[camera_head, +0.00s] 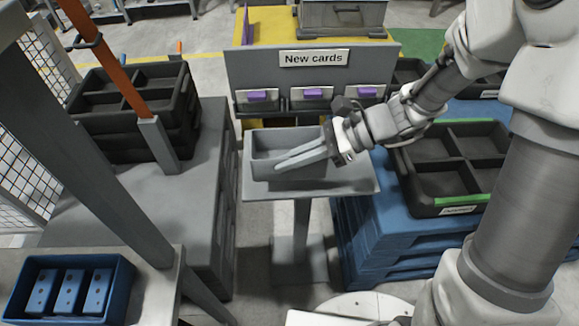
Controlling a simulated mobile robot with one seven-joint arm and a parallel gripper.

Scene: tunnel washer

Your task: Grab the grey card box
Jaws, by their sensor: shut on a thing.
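The grey card box (262,172) is an open, empty-looking grey bin at the small grey stand (350,183), in the middle of the view. My gripper (287,160) reaches in from the right. Its two long grey fingers lie along the front wall of the box and are shut on it. The fingers and wrist hide part of the right side of the box. I cannot tell if the box rests on the stand or is slightly raised.
Behind stands a grey rack labelled "New cards" (314,58) with purple-marked slots. Black divided crates (446,212) sit on blue pallets at right, others at left (119,150). A blue bin (120,271) stands at lower left. A grey post and orange pole cross the left side.

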